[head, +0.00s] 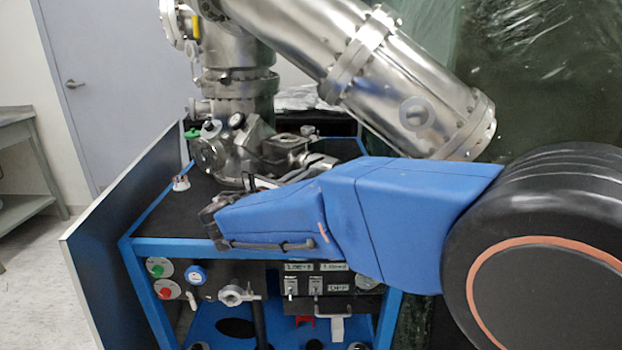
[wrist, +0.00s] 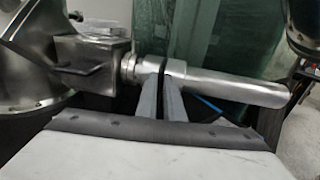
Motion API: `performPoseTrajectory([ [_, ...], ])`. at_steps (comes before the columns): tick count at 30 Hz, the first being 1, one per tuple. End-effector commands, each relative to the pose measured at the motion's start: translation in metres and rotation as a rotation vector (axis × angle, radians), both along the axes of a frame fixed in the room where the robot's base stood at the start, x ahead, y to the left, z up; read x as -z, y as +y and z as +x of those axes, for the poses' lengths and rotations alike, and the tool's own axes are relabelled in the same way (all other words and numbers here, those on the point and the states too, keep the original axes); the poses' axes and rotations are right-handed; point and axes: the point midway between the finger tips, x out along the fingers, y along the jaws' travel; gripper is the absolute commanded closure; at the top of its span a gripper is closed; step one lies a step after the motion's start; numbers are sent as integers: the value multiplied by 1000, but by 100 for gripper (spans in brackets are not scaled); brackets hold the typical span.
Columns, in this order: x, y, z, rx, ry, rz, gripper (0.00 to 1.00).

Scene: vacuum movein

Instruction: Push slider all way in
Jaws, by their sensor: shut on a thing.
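The slider (wrist: 235,89) is a bare metal rod that shows in the wrist view. It runs sideways from a metal block (wrist: 92,60) at the left to a free rounded end at the right. My gripper (wrist: 163,74) is shut on the slider near the block. Some rod length sticks out to the right of the fingers. In the head view my blue arm crosses in front of the metal fittings and hides most of the slider and my fingers.
A large steel chamber tube (head: 405,90) slants above my arm. A blue-framed cart (head: 215,247) carries the fittings, with valves and switches on its front. A side panel (head: 110,260) stands at the left. A grey table (head: 18,160) is at the far left.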

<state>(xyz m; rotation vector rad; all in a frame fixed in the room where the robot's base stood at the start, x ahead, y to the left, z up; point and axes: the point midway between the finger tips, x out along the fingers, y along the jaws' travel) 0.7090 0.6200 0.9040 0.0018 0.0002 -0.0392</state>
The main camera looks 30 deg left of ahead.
Motion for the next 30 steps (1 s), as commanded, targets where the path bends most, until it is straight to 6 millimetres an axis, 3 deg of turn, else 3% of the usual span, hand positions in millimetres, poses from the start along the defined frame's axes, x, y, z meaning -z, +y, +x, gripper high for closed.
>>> performPoseTrajectory([
  [9, 0, 1, 0, -1, 1, 0, 100],
  [10, 1, 1, 0, -1, 1, 0, 85],
  [12, 0, 1, 0, -1, 0, 0, 74],
  [23, 0, 1, -4, -1, 0, 0, 74],
  [30, 0, 3, -38, -4, 0, 0, 74],
])
